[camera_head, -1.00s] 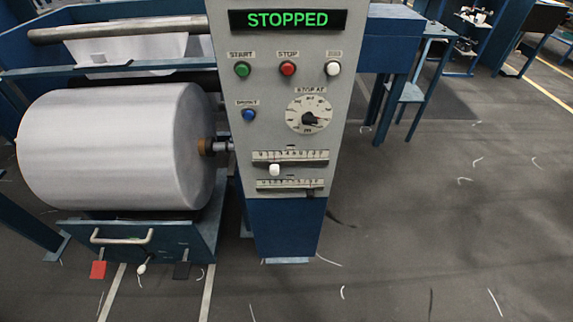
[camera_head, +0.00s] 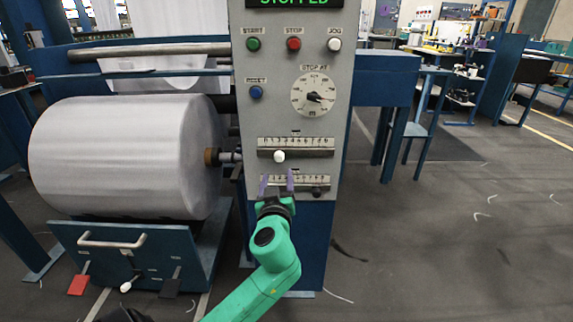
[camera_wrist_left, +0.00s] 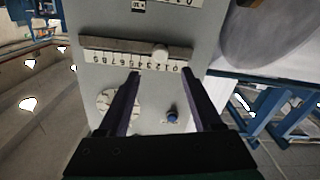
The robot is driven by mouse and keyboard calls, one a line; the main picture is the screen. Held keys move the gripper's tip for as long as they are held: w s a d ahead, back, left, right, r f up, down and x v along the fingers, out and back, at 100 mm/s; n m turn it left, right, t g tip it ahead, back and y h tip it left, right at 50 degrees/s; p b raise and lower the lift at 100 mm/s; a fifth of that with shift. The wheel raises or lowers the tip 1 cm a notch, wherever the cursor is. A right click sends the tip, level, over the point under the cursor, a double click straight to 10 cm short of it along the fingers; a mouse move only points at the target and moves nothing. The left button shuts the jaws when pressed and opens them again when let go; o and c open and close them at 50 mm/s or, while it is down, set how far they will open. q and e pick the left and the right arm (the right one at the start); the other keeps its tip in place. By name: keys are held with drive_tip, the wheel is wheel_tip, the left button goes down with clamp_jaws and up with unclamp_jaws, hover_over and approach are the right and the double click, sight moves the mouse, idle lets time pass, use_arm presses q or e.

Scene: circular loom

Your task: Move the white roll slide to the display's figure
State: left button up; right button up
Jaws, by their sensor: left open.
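The white roll slide (camera_head: 279,156) is a white knob on the upper scale (camera_head: 318,146) of the grey control panel, toward the scale's left end. In the left wrist view the white knob (camera_wrist_left: 160,52) appears upside down, just beyond the fingertips. My left gripper (camera_head: 277,180) is open and empty, its purple fingers just below the knob in front of the lower scale; in the wrist view the fingers (camera_wrist_left: 160,71) stand apart, either side of the knob's line. The display (camera_head: 296,3) is cut off at the top. A small dark window (camera_wrist_left: 138,5) is unreadable. My right gripper is out of view.
A black knob (camera_head: 316,190) sits on the lower scale. Above are the dial (camera_head: 313,95), the blue button (camera_head: 256,92) and green, red and white buttons. Floor on the right is mostly open.

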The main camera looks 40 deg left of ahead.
sight(279, 160)
use_arm(q)
drive_tip(key=x, duration=0.9)
drive_tip(key=shift+w+a, duration=0.3)
clamp_jaws()
drive_tip(key=shift+f, duration=0.1)
idle(0.6)
